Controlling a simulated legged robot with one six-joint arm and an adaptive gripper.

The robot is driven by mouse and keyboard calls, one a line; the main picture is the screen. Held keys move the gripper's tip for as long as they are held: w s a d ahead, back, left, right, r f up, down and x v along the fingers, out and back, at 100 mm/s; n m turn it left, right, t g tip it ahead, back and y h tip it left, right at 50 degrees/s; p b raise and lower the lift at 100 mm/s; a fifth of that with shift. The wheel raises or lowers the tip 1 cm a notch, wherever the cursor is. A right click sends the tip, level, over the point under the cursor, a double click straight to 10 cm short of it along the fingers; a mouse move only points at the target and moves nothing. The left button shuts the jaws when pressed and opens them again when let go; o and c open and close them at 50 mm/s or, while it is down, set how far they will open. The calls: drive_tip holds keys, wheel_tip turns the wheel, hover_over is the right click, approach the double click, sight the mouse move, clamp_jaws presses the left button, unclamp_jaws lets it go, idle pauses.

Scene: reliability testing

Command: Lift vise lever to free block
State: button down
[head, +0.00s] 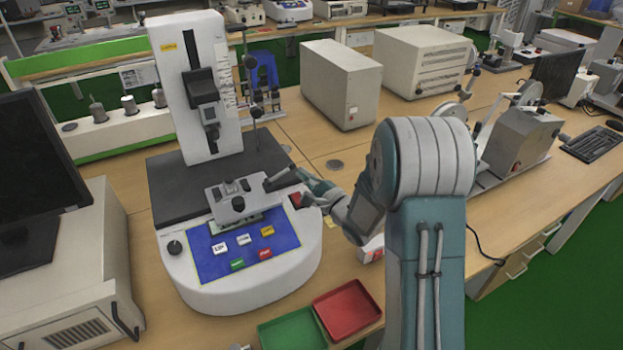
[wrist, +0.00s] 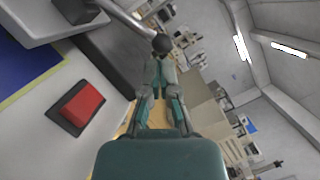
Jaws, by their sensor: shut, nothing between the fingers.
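The grey metal vise (head: 238,198) sits on the front of the test machine, at the edge of its black bed. Its lever (head: 283,178) sticks out to the right. In the wrist view the silver lever (wrist: 122,14) comes in from the top left and ends in a black ball knob (wrist: 162,44). My gripper (head: 304,180) is right of the lever's end, above the machine's right edge. In the wrist view my gripper (wrist: 162,62) is shut and empty, its fingertips overlapping the knob's near side; contact cannot be told. I cannot clearly make out the block.
A blue panel (head: 212,250) with several coloured buttons lies in front of the vise. A red button (wrist: 76,107) is close to my gripper. A green tray (head: 293,333) and a red tray (head: 347,310) lie in front. The machine's white column (head: 193,85) stands behind.

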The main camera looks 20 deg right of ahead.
drive_tip(key=shift+r, duration=0.1)
idle(0.3)
drive_tip(key=shift+r+n, duration=0.2)
drive_tip(key=shift+n, duration=0.2)
drive_tip(key=shift+a+r+n+g, duration=0.1)
drive_tip(key=shift+r+n+g, duration=0.25)
drive_tip(key=shift+n, duration=0.25)
drive_tip(key=r+n, duration=0.1)
drive_tip(key=a+r+n+g, duration=0.1)
drive_tip(key=n, duration=0.1)
drive_tip(key=a+r+n, duration=0.1)
drive_tip(key=n, duration=0.1)
drive_tip(key=shift+s+r+g, duration=0.2)
drive_tip(key=shift+r+g, duration=0.05)
drive_tip(key=shift+f, duration=0.15)
idle(0.9)
